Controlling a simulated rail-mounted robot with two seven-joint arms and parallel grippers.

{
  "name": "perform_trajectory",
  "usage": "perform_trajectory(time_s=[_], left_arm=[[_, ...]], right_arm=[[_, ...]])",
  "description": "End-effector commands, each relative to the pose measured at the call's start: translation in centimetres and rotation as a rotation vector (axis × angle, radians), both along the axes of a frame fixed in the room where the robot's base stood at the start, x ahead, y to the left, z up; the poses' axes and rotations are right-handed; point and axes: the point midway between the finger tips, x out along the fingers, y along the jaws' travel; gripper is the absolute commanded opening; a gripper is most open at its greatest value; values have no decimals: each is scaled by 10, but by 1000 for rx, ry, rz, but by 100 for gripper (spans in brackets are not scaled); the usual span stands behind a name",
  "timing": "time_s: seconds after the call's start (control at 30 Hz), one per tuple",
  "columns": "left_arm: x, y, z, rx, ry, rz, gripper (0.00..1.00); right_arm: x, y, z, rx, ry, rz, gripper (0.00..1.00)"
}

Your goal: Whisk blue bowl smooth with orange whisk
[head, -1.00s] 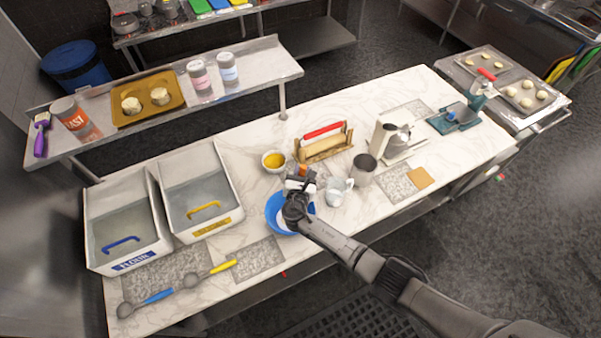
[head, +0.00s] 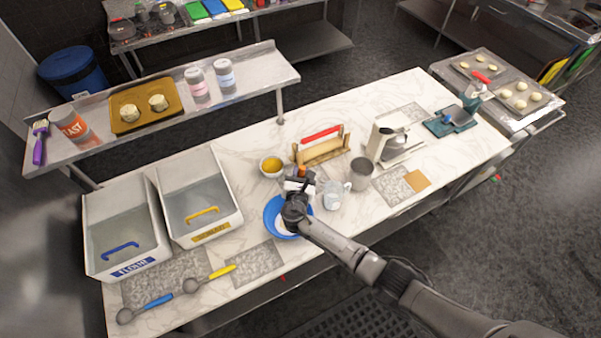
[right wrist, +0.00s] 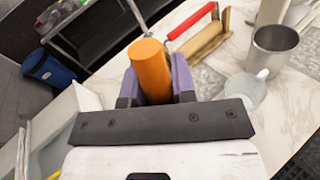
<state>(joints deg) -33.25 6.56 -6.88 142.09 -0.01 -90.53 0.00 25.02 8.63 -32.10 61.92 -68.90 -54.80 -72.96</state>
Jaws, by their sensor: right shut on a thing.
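The blue bowl (head: 271,222) stands on the marble counter with pale content partly visible inside. My right gripper (head: 301,183) is over the bowl and hides part of it. In the right wrist view it is shut on the orange handle of the whisk (right wrist: 151,68), which sticks up between the fingers. A bit of the orange handle also shows in the head view (head: 302,170). The whisk's wire end is hidden by my gripper and arm, so I cannot tell how deep it sits in the bowl. My left gripper is not in view.
A small bowl with yellow content (head: 271,165) stands behind the blue bowl. A glass jug (head: 333,196) and a metal cup (head: 362,170) stand close on the right. White bins (head: 128,225) are on the left. A rolling pin with red handle (head: 321,134) is behind.

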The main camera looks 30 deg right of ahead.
Motion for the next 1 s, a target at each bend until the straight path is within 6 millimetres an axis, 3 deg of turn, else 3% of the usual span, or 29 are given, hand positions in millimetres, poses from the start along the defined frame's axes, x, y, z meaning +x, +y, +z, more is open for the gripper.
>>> perform_trajectory(time_s=[0.17,0.7,1.0], left_arm=[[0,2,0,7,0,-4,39],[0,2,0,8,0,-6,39],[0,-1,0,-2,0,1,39]], right_arm=[[0,0,3,1,-2,1,1],[0,0,47,1,-2,0,1],[0,0,51,0,-1,0,1]])
